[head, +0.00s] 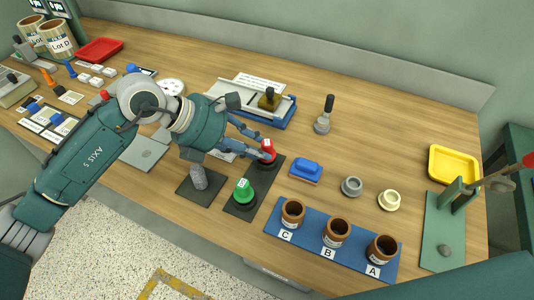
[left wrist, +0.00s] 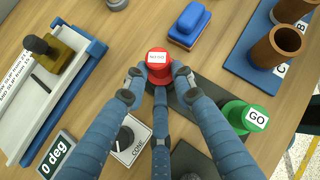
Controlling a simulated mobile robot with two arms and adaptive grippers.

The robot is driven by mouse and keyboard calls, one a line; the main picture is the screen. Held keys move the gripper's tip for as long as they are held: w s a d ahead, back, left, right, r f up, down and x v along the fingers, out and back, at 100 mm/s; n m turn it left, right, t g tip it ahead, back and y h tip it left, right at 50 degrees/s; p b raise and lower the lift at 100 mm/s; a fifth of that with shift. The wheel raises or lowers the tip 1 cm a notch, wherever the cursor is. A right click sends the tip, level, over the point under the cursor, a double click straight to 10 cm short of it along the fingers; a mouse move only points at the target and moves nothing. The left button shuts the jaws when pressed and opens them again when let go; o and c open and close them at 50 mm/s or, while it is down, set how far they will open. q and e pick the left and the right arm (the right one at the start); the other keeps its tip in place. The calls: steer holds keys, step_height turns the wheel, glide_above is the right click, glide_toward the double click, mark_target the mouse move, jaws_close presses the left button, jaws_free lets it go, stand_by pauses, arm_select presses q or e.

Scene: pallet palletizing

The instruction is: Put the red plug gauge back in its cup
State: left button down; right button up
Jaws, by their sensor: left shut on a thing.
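The red plug gauge (head: 268,148) has a white label on top and stands upright at the far end of a dark mat (head: 254,186). My left gripper (head: 258,148) is shut on it; in the left wrist view its blue fingers close around the red gauge (left wrist: 158,62). A dark round cup (head: 265,163) shows just under the red gauge; I cannot tell whether the gauge is fully seated in it. The green GO gauge (head: 243,191) stands in a dark cup at the mat's near end. My right gripper is not in view.
A blue block (head: 306,170) lies right of the red gauge. A blue rack (head: 310,234) with brown cups marked C, B and A is at the front. A grey and blue fixture (head: 276,113) stands behind.

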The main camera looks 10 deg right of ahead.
arm_select(q)
steer(key=shift+f, duration=0.1)
stand_by(0.5)
steer(key=c, duration=1.4)
jaws_free()
steer(key=shift+o, duration=0.2)
steer(key=shift+f, duration=0.1)
steer(key=shift+a, duration=0.1)
